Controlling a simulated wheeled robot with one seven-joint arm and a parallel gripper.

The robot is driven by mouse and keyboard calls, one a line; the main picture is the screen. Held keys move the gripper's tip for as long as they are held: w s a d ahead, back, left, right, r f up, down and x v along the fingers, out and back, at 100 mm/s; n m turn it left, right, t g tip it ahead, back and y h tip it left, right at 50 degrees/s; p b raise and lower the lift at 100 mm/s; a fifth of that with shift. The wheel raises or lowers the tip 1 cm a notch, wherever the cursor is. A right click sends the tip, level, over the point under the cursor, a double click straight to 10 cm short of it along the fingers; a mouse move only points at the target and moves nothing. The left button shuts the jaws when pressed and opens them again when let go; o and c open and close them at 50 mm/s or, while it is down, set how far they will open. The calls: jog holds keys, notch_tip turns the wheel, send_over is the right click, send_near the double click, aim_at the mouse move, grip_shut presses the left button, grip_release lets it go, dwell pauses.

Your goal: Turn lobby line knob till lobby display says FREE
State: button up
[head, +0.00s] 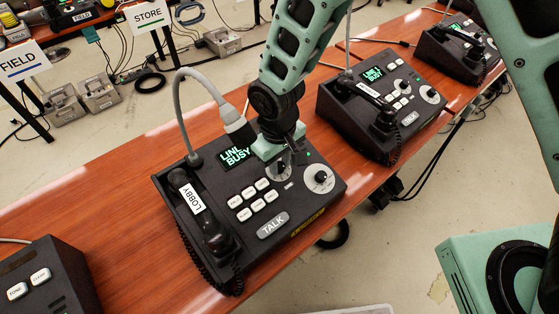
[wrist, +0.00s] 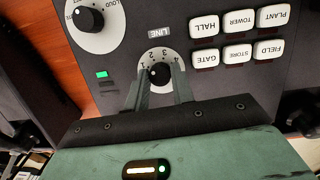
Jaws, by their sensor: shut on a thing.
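The lobby phone (head: 225,235) is a black desk console with a handset labelled LOBBY (head: 195,205). The line knob (wrist: 159,74) is a small black knob on a white dial with numbers, under the label LINE. My gripper (wrist: 160,80) is over the console, its two fingers shut on the line knob from either side. In the head view the gripper (head: 283,160) hides part of the knob's dial.
The loudness knob (head: 319,178) sits to the right of the line dial; it also shows in the wrist view (wrist: 89,20). White line buttons (head: 253,198) and a TALK button (head: 272,224) are close by. A gooseneck microphone (head: 236,126) arches beside the display. Another phone (head: 375,100) stands farther right.

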jog(key=m+y, duration=0.1)
jog(key=m, duration=0.4)
jog(key=shift+g, duration=0.3)
dwell(0.4)
jog(key=o, duration=1)
jog(key=shift+r, duration=0.1)
notch_tip(320, 180, up, 17)
jog(key=d+b, duration=0.1)
jog(key=shift+w+d+b, duration=0.2)
jog(key=shift+w+b, duration=0.05)
jog(key=shift+b, duration=0.05)
jog(key=shift+r, duration=0.1)
